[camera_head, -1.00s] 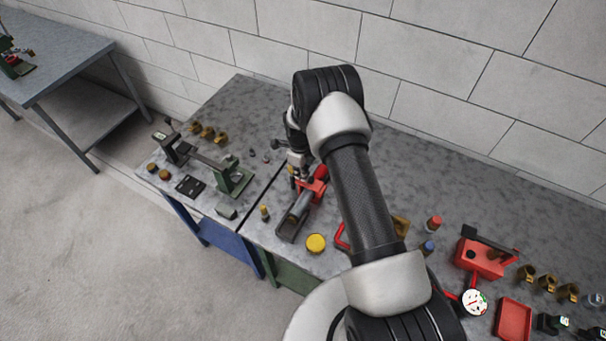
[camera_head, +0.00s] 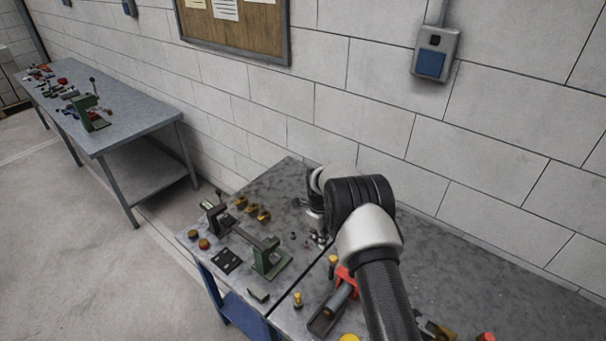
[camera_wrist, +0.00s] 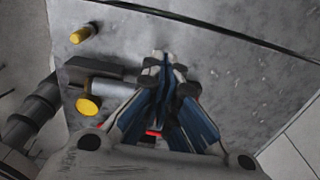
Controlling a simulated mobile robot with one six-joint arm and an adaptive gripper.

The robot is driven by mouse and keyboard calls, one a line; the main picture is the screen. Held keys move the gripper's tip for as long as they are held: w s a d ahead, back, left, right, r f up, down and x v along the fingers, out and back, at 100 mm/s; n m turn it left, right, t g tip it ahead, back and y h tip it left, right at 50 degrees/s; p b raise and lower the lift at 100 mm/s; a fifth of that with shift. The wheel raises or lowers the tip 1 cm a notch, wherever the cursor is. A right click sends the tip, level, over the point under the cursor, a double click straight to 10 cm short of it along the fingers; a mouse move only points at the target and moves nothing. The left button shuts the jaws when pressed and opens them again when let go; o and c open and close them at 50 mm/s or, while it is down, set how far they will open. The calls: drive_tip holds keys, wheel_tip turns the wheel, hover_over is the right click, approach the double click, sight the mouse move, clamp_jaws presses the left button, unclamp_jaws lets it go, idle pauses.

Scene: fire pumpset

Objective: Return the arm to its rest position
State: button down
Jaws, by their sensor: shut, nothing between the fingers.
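My arm (camera_head: 385,300) reaches out over the workbench (camera_head: 440,240), and its wrist bends down toward the bench's back left. My gripper (camera_head: 318,240) is small and partly hidden by the wrist in the head view. In the wrist view my gripper (camera_wrist: 162,62) has its fingers together at the tips, with nothing between them. The fingers hang above the grey bench top. I cannot tell their exact height.
A red and grey tool (camera_head: 345,285) stands just in front of the gripper. A green-ended fixture (camera_head: 268,258), brass fittings (camera_head: 252,209) and a black plate (camera_head: 226,261) lie to the left. The block wall (camera_head: 390,130) rises behind. Another table (camera_head: 120,115) stands far left.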

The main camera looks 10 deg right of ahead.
drive_tip(key=s+r+n+t+b, duration=0.1)
drive_tip(key=s+r+n+b, duration=0.15)
drive_tip(key=r, duration=0.35)
drive_tip(key=s+r+n+b, duration=0.1)
drive_tip(key=r+n+b, duration=0.25)
drive_tip(key=r, duration=0.35)
drive_tip(key=s+r+n+t+b, duration=0.2)
drive_tip(key=s+r+n+b, duration=0.4)
drive_tip(key=s+r, duration=0.4)
drive_tip(key=s+f+n+t+b, duration=0.1)
drive_tip(key=s+f+n+b, duration=0.2)
drive_tip(key=s+n, duration=0.4)
drive_tip(key=s+f+n+b, duration=0.4)
drive_tip(key=s+n, duration=0.4)
drive_tip(key=s, duration=1.2)
drive_tip(key=shift+s+d+t+b, duration=0.25)
drive_tip(key=shift+d+t+b, duration=0.15)
drive_tip(key=shift+b, duration=0.3)
drive_tip(key=c, duration=2.3)
unclamp_jaws()
